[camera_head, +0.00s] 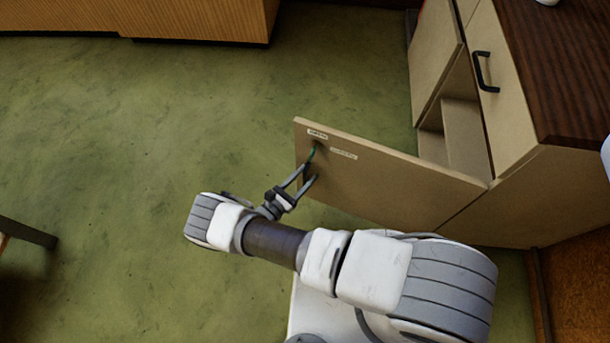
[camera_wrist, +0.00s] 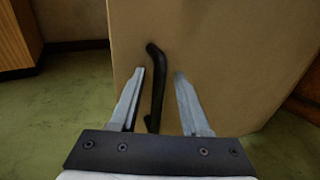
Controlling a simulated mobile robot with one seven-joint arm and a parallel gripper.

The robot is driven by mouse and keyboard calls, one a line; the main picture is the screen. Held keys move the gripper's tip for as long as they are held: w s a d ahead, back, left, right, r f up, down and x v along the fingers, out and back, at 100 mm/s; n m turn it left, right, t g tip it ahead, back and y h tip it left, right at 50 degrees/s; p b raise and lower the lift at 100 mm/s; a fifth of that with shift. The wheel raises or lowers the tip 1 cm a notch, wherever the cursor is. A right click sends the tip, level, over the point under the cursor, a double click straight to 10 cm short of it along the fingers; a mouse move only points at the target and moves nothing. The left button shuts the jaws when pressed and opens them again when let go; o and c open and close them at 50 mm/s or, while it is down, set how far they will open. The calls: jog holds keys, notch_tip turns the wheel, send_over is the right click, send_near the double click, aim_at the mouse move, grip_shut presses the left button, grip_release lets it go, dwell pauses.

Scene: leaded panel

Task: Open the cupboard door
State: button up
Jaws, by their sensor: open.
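The cupboard (camera_head: 525,195) is beige with a dark wood top, at the right of the head view. A beige cupboard door (camera_head: 390,180) stands swung out into the room, wide open. In the wrist view the door (camera_wrist: 225,45) fills the background. A black bar handle (camera_wrist: 157,85) on its face lies between my fingers. My gripper (camera_head: 310,167) is at the door's free end, with its fingers apart. The wrist view shows my gripper (camera_wrist: 160,82) open around the handle; I cannot tell whether either finger touches it. In the head view the handle is mostly hidden by my fingers.
Another beige panel (camera_head: 435,50) stands at the cupboard's far end, beside an open compartment (camera_head: 462,130). A front with a black handle (camera_head: 486,72) is closed. A wooden unit (camera_head: 200,18) stands at the back.

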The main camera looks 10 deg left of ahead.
jog(key=v, duration=1.7)
jog(key=shift+a+p, duration=0.15)
jog(key=shift+p, duration=0.15)
jog(key=shift+s, duration=0.15)
